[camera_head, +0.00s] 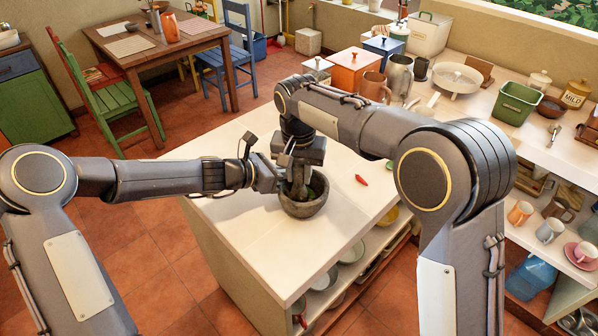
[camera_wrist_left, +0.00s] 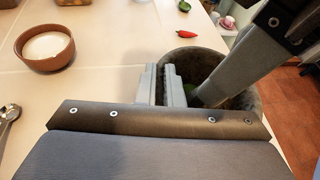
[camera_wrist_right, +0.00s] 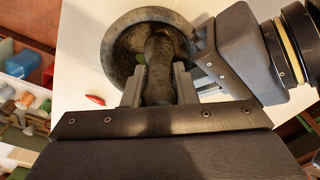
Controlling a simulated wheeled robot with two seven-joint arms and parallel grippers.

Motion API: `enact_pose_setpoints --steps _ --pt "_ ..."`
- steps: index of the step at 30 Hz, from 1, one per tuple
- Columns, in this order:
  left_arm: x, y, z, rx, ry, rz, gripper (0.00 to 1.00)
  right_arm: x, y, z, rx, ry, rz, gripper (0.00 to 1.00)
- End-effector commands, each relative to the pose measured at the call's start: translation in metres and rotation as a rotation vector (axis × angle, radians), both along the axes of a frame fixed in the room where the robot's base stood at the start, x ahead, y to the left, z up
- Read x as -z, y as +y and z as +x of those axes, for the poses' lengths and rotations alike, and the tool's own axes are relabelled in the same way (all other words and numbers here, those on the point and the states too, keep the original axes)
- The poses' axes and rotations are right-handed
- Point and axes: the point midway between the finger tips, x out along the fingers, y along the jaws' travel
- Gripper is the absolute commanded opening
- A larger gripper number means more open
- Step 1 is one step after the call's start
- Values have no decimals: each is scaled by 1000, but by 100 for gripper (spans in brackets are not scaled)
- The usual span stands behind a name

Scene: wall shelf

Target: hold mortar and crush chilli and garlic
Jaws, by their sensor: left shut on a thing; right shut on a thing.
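The dark stone mortar (camera_head: 305,207) stands on the white island top; it also shows in the left wrist view (camera_wrist_left: 246,104) and right wrist view (camera_wrist_right: 116,45). My left gripper (camera_wrist_left: 163,84) is shut on the mortar's near wall. My right gripper (camera_wrist_right: 157,88) is shut on the dark stone pestle (camera_wrist_right: 160,62), whose lower end is inside the mortar. Something green (camera_wrist_right: 140,59) lies in the mortar beside the pestle; I cannot tell what it is. I cannot make out garlic. A red chilli (camera_head: 361,180) lies on the island apart from the mortar.
In the left wrist view, a brown bowl of white contents (camera_wrist_left: 47,64) and a metal spoon (camera_wrist_left: 8,116) are on the left. A crowded counter (camera_head: 470,115) runs along the back right. The island's front part (camera_head: 270,250) is clear.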

Motion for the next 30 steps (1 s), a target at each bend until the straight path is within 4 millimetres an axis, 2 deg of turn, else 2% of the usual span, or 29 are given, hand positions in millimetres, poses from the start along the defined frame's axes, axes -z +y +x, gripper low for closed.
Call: enact_pose_setpoints --steps 10,21,30 --pt "0 -1 0 3 -3 0 0 4 0 -2 -1 9 -3 0" --pt "0 -1 0 2 -3 0 0 -24 0 -1 -1 4 -1 0" --pt "0 0 0 2 -1 1 0 -28 0 -1 -1 4 -1 0"
